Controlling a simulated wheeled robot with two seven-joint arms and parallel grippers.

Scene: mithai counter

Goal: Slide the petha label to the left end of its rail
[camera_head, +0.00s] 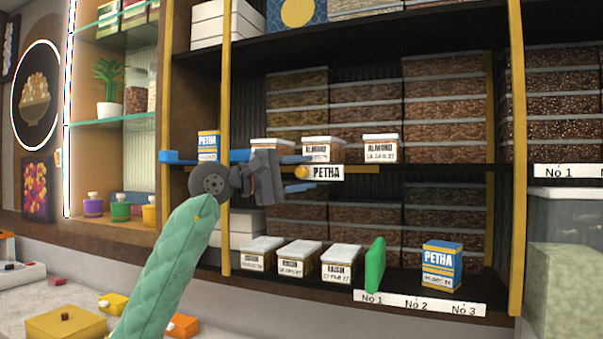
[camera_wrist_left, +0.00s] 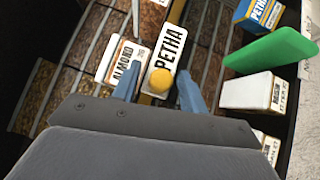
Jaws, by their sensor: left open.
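The petha label (camera_head: 328,173) is a white tag with a round orange knob (camera_head: 302,172) at its left end. It sits on the front edge of the middle shelf (camera_head: 400,169), below the almond boxes. It also shows in the left wrist view (camera_wrist_left: 168,48), with the knob (camera_wrist_left: 160,82) at its near end. My left gripper (camera_head: 299,174) is open, with its blue fingertips at the label's left end. In the left wrist view the fingers stand on either side of the knob, and I cannot tell whether they touch it. My right gripper is not in view.
Almond boxes (camera_head: 381,149) stand just above the label, and a blue petha box (camera_head: 208,146) stands further left. Below are several white-lidded boxes (camera_head: 343,262), a green upright piece (camera_head: 375,265) and another petha box (camera_head: 442,268). A yellow post (camera_head: 225,230) stands at left.

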